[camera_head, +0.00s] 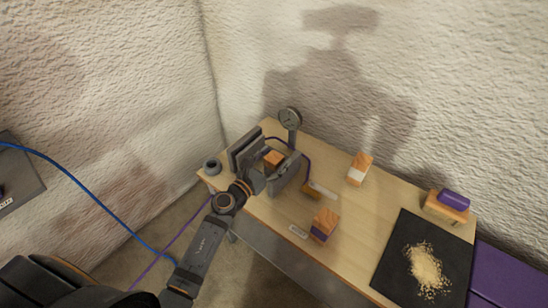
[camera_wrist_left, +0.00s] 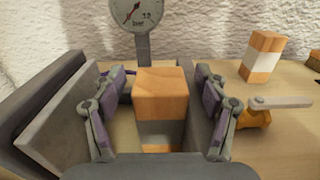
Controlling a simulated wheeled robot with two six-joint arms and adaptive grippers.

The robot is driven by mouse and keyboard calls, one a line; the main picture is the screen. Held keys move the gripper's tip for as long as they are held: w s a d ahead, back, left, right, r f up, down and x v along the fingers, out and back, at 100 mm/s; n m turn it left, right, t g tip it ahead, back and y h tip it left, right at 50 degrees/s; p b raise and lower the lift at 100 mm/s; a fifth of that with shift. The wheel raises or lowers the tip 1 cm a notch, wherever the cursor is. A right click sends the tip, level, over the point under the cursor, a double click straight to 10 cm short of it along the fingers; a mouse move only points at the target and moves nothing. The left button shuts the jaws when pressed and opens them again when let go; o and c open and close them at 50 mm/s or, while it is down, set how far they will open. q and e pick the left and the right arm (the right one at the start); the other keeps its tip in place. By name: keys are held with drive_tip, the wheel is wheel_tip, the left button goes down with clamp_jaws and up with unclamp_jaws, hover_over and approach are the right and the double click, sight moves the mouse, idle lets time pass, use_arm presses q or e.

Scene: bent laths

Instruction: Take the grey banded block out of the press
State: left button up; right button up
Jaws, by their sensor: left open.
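The grey banded block (camera_wrist_left: 160,137), wooden with a grey band around its lower part, stands upright between the grey plates of the press (camera_wrist_left: 62,118). In the head view the block (camera_head: 273,157) shows only by its top, between the press plates (camera_head: 246,148); the rest is hidden by a plate and my left arm. My left gripper (camera_wrist_left: 164,88) is open, with one finger on each side of the block and visible gaps between. It also shows at the press in the head view (camera_head: 264,168). My right gripper is not in view.
A pressure gauge (camera_head: 290,116) rises behind the press. To the right are a white-banded block (camera_head: 359,168), a purple-banded block (camera_head: 325,225) and a valve-like part with a pale lever (camera_head: 318,190). A black mat (camera_head: 395,262) holds sawdust. A small dark ring (camera_head: 212,166) sits left.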

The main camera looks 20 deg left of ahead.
use_arm(q)
drive_tip(key=c, duration=1.4)
drive_tip(key=shift+a, duration=0.15)
drive_tip(key=shift+w+a, duration=0.35)
drive_tip(key=shift+a, duration=0.5)
drive_tip(key=shift+w+a+b, duration=0.2)
drive_tip(key=shift+a+b, duration=0.2)
drive_tip(key=shift+a, duration=0.3)
drive_tip(key=o, duration=1.4)
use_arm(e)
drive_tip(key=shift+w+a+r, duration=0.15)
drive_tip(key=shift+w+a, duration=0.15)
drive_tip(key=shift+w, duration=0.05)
